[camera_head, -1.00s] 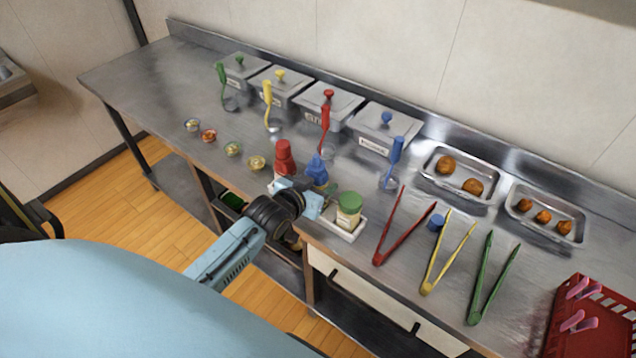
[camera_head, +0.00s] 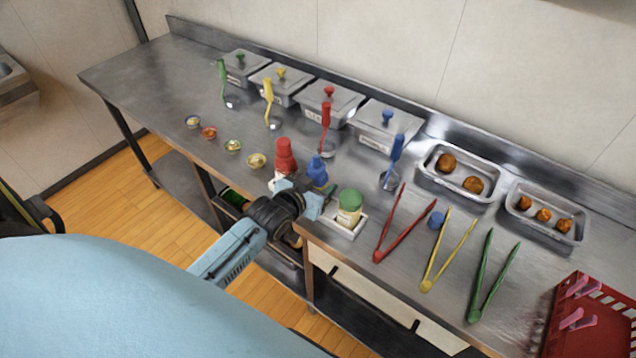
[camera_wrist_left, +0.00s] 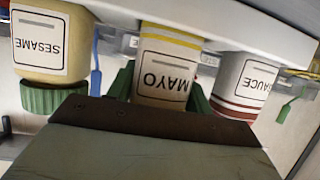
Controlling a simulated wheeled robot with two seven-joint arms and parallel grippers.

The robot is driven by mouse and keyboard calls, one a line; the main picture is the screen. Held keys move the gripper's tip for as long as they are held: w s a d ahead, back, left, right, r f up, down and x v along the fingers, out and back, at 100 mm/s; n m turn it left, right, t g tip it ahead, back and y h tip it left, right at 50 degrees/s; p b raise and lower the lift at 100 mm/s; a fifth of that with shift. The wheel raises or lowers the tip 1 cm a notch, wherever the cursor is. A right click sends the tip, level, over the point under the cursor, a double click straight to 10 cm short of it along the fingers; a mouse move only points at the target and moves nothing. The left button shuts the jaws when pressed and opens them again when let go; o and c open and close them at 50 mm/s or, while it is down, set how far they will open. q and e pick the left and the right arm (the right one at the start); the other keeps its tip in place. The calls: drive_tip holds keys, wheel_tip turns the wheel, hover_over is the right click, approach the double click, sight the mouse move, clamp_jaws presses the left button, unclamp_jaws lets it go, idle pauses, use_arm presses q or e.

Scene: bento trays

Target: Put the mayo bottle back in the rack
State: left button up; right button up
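The mayo bottle (camera_wrist_left: 165,75) has a cream body, a white label and yellow bands. It shows upside down in the left wrist view, between the sesame bottle (camera_wrist_left: 50,45) and the sauce bottle (camera_wrist_left: 240,85). My left gripper (camera_wrist_left: 162,90) has a finger on each side of it and looks shut on it. Its cap is hidden behind the gripper. The white rack (camera_head: 351,231) is at the counter's front edge. The mayo's yellow lower band shows clear of the rack wall; whether its base rests inside is hidden. In the head view my left gripper (camera_head: 302,200) is at the rack, by the blue top (camera_head: 317,169). My right gripper is out of view.
The green-capped bottle (camera_head: 349,207) and red-topped bottle (camera_head: 285,155) flank the gripper closely. Small bowls (camera_head: 257,161) stand to the left. Lidded containers line the back.

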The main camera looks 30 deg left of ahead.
use_arm(q)
drive_tip(key=shift+f, duration=0.4)
drive_tip(key=o, duration=0.7)
drive_tip(key=shift+c, duration=0.2)
drive_tip(key=p+v, duration=0.1)
drive_tip(key=v, duration=1.2)
drive_tip(key=shift+s, duration=0.15)
